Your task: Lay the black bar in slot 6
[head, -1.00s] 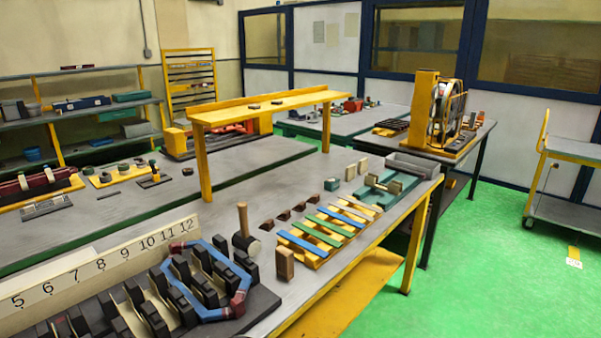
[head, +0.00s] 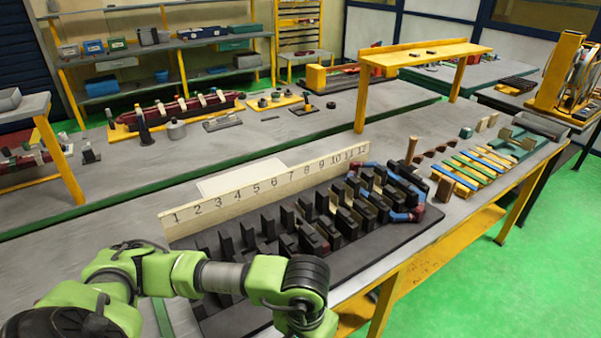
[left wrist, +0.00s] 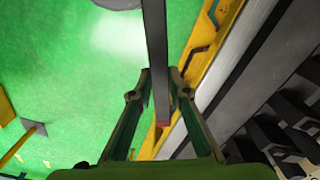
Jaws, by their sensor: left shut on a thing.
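My left gripper (left wrist: 160,88) is shut on a long dark bar, the black bar (left wrist: 157,45), in the left wrist view. The bar runs away from the gripper over the table's edge and green floor. In the head view my left arm reaches in front of the stator block; its gripper is beyond the bottom edge. The stator block (head: 378,247) has black teeth and a cream number strip (head: 262,192) marked 1 to 12 behind it. Slot 6 (head: 289,215) lies in front of its number, partly hidden among the teeth. My right gripper is not in view.
A blue and red coil (head: 402,217) sits at the block's high-number end. A mallet (head: 410,155), a wooden block (head: 443,189) and a rack of blue and green strips (head: 475,168) stand right of it. A yellow shelf (head: 425,55) rises behind.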

